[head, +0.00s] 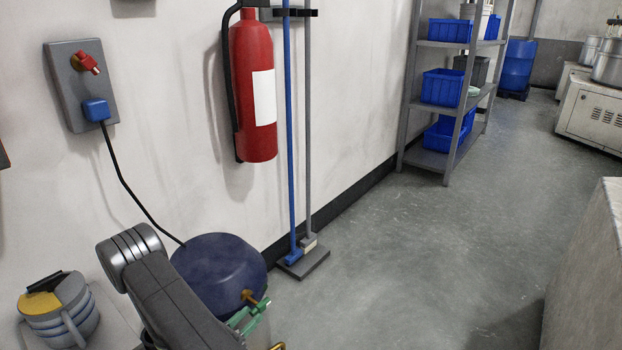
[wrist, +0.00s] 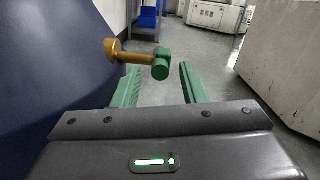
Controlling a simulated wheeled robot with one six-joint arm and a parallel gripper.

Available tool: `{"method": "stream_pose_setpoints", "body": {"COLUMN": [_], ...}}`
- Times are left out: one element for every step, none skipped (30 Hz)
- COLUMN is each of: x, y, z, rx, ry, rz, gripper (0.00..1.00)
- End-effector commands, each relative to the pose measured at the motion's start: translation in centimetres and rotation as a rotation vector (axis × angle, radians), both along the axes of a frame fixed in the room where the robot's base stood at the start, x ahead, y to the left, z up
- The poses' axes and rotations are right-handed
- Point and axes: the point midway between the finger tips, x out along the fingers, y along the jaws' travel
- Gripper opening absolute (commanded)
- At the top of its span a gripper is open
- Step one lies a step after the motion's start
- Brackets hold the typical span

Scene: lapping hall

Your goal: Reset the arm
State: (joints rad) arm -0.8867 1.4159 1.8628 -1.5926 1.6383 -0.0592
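My gripper (wrist: 160,70) has two green fingers that stand apart, with a clear gap between them. In the head view my gripper (head: 246,316) is low, just beyond the end of my grey arm and beside a dark blue rounded vessel (head: 215,262). A brass fitting with a green knob (wrist: 161,64) sticks out from the vessel in the wrist view. The knob shows between the fingertips or just beyond them; I see no finger closed on it. The brass part (head: 250,297) also shows in the head view. My arm hides part of the vessel.
A red fire extinguisher (head: 254,95), a blue-handled tool (head: 291,130) and a wall socket (head: 83,85) line the wall. A shelf with blue bins (head: 442,87) stands farther back. A pale block (head: 590,280) is at right. The floor (head: 430,240) between is clear.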

Motion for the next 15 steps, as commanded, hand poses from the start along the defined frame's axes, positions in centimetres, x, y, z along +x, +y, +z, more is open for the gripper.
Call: {"method": "stream_pose_setpoints", "body": {"x": [0.6,0.9,1.3,1.6,1.9,2.4,2.7,3.0,3.4,3.7,4.0,3.9,3.8,3.8,3.5], "y": [-0.6,-0.8,-1.1,-1.4,-1.6,-1.9,-2.2,-2.4,-2.7,-3.0,-3.3,-3.0,-2.9,-2.9,-2.6], "z": [0.0,0.0,0.0,0.1,0.1,0.1,0.2,0.2,0.2,0.2,0.3,1.0,1.0,1.0,0.7], "rx": [0.0,0.0,0.0,0.0,0.0,0.0,0.0,0.0,0.001,0.001,0.001,0.016,0.026,0.036,0.041], "ry": [0.0,-0.001,-0.001,-0.001,-0.001,0.0,0.0,0.0,-0.001,-0.001,-0.001,0.02,0.033,0.045,0.054], "rz": [-0.004,-0.004,-0.004,-0.004,-0.004,-0.004,-0.004,-0.004,-0.004,-0.004,-0.004,0.001,0.002,0.002,0.005], "gripper": [0.39,0.39,0.39,0.39,0.39,0.39,0.39,0.39,0.39,0.39,0.39,0.39,0.39,0.39,0.39]}}
